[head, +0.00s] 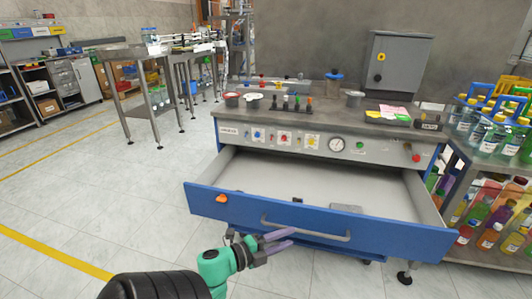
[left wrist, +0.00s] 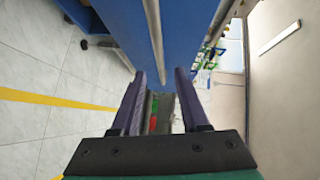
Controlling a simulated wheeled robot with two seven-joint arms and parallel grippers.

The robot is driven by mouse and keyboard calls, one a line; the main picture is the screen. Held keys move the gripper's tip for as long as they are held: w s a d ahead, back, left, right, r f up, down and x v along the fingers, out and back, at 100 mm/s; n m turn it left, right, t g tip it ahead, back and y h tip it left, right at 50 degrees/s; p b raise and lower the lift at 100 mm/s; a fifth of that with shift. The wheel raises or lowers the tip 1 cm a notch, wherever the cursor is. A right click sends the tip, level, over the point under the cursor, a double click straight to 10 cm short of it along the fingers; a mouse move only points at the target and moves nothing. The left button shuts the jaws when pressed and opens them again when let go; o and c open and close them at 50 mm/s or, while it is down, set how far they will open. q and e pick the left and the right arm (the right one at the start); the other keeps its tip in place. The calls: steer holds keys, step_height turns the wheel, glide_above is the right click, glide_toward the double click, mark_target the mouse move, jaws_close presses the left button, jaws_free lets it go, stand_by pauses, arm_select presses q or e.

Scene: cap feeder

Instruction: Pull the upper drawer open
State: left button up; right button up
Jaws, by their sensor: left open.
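The upper drawer (head: 225,204) of the workbench stands well open, with its blue front towards me and its grey inside showing. A grey bar handle (head: 335,237) runs across the drawer front. My left gripper (head: 290,237) is open, its purple fingers at the left part of the handle, in front of or just below the bar. In the left wrist view, a grey bar (left wrist: 154,35), likely the handle, runs lengthwise between the two fingertips (left wrist: 160,73) against a blue panel. I cannot tell whether the fingers touch the bar. My right gripper is not in view.
The workbench top (head: 310,119) carries cups, small pegs and a grey box (head: 398,62). An orange item (head: 221,199) is on the drawer front's left end. A bottle rack (head: 495,140) stands close on the right.

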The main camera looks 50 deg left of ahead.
arm_select(q)
steer(key=s+a+r, duration=0.1)
steer(key=s, duration=0.6)
steer(key=shift+s, duration=0.3)
